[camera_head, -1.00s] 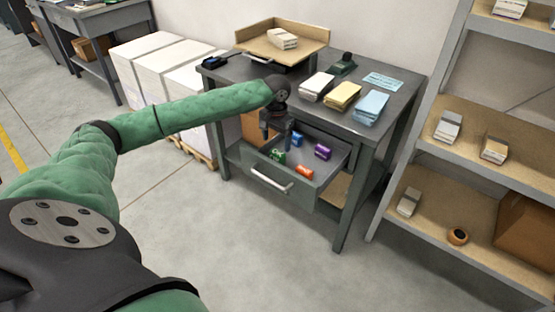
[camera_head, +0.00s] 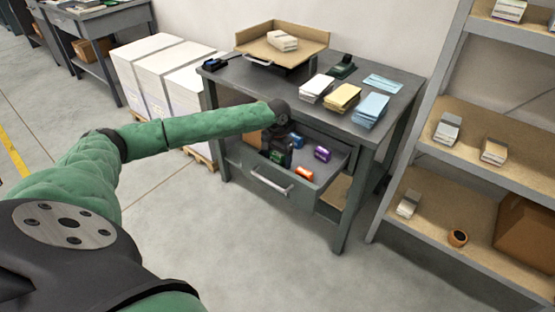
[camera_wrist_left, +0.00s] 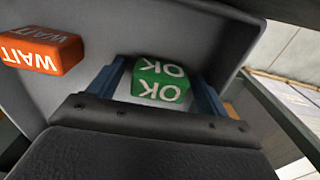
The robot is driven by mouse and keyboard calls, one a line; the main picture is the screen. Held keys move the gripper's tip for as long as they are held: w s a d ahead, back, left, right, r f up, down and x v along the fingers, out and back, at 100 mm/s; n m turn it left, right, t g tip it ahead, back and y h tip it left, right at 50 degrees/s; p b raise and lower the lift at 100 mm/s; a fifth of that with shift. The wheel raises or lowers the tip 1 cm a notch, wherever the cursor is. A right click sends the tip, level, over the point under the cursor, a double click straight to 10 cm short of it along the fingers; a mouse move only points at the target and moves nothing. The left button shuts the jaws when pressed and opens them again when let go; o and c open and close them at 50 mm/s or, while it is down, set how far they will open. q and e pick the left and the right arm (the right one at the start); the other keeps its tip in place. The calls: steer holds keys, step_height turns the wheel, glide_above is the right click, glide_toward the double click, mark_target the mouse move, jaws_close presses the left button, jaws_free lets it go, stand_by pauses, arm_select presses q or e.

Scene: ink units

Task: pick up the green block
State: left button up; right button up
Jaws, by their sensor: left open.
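The green block (camera_wrist_left: 160,80), lettered "OK", lies on the floor of the open drawer (camera_head: 262,172). In the wrist view it sits between the two blue fingers of my left gripper (camera_wrist_left: 157,88). The fingers are apart, one on each side of the block, with a gap showing to the left. In the head view my left gripper (camera_head: 281,155) reaches down into the drawer's left part and mostly hides the green block. My right gripper is not in view.
An orange "WAIT" block (camera_head: 303,172), a purple block (camera_head: 322,153) and a blue block (camera_head: 296,140) lie in the same drawer. The drawer walls and the grey desk top (camera_head: 240,72) edge are close around the gripper. Paper stacks (camera_head: 342,97) stand on the desk.

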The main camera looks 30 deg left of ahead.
arm_select(q)
steer(key=c, duration=1)
steer(key=shift+c, duration=0.3)
steer(key=shift+r, duration=0.15)
